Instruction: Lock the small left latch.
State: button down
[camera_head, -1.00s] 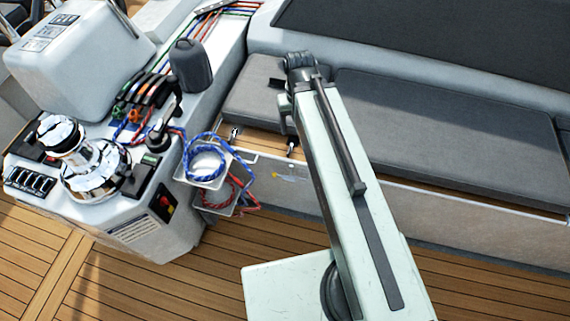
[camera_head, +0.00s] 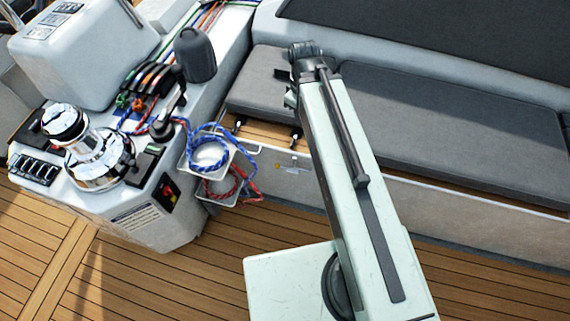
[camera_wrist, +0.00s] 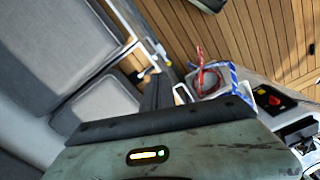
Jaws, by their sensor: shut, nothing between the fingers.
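Two small dark latches sit on the wooden strip along the front of the bench. The small left latch (camera_head: 239,123) is near the end of the strip beside the rope holders, and the other latch (camera_head: 296,134) is to its right, close to my arm. Whether either is locked is too small to tell. My gripper (camera_head: 288,90) is mostly hidden behind my arm in the head view, above the right latch and apart from the left one. In the wrist view its dark fingers (camera_wrist: 157,90) are together and hold nothing. I cannot make out the left latch clearly there.
Grey cushions (camera_head: 440,115) cover the bench behind the strip. Holders with a blue rope (camera_head: 208,150) and a red rope (camera_head: 222,188) hang left of the latches. A console with a chrome winch (camera_head: 95,155) stands at the left.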

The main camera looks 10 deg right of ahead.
jog(key=n, duration=0.4)
jog(key=n+b, duration=0.8)
jog(key=n, duration=0.5)
send_over(294, 166)
jog(key=a, duration=0.1)
notch_tip(294, 166, down, 8)
jog(key=a+f+n+b, duration=0.1)
jog(key=f+n+b, duration=0.1)
jog(key=f+b, duration=0.4)
jog(key=w+a+f+n+b, duration=0.1)
jog(key=a+f+n+b, duration=0.1)
jog(key=f+b, duration=0.5)
jog(key=shift+w+a+n, duration=0.15)
jog(key=shift+a+n, duration=0.15)
jog(key=shift+n, duration=0.4)
notch_tip(294, 166, down, 14)
jog(key=b, duration=1.4)
jog(key=shift+f, duration=0.15)
